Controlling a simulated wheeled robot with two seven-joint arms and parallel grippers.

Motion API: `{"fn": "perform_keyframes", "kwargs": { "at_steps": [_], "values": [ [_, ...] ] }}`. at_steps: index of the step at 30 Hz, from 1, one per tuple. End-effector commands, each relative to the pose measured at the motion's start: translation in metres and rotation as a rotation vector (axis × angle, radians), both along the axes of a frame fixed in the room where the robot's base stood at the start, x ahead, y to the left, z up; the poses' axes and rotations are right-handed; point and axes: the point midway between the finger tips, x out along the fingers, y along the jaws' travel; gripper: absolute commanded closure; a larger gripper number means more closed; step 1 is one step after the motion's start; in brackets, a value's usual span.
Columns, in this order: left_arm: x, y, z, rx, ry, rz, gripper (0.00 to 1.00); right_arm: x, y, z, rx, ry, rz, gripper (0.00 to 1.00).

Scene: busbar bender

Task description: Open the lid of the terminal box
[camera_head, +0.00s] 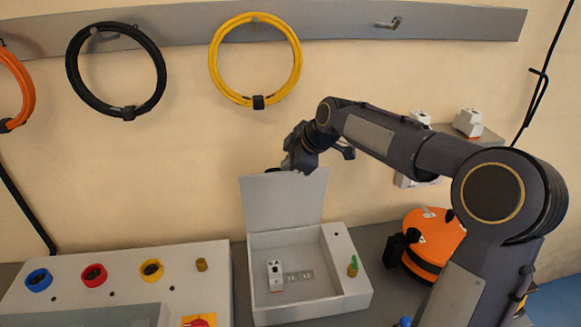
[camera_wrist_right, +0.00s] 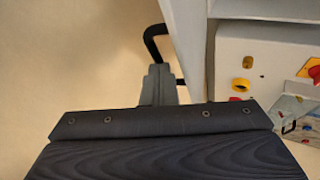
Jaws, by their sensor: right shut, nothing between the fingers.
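The terminal box (camera_head: 355,284) is a light grey open-topped case on the bench. Its lid (camera_head: 283,202) stands raised, roughly upright, along the back edge of the box. A white module with a dark top (camera_head: 275,275) sits inside. A small green and brass part (camera_head: 352,266) is at the box's right side. My right gripper (camera_head: 291,163) is at the top edge of the lid; I cannot tell whether it touches. Its shut, empty fingers (camera_wrist_right: 160,84) show in the right wrist view, beside a pale grey panel. My left gripper is not in view.
A control panel (camera_head: 110,280) with coloured rings stands left of the box. An orange and black device (camera_head: 434,240) is at the right, below my right arm. Black (camera_head: 116,70) and yellow (camera_head: 255,60) cable coils hang on the wall rail (camera_head: 330,22).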

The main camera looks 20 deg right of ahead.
Motion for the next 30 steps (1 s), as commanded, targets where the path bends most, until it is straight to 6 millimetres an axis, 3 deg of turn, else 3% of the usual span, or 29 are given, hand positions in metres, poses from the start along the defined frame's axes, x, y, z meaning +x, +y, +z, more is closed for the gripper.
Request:
{"fn": "perform_keyframes", "kwargs": {
  "at_steps": [17,30],
  "values": [
    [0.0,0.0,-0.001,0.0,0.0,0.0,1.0,0.001,-0.002,0.002,-0.001,0.0,-0.001,1.0],
    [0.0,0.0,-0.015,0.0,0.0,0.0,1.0,-0.037,-0.018,0.053,-0.002,-0.004,-0.001,1.0]
  ]
}}
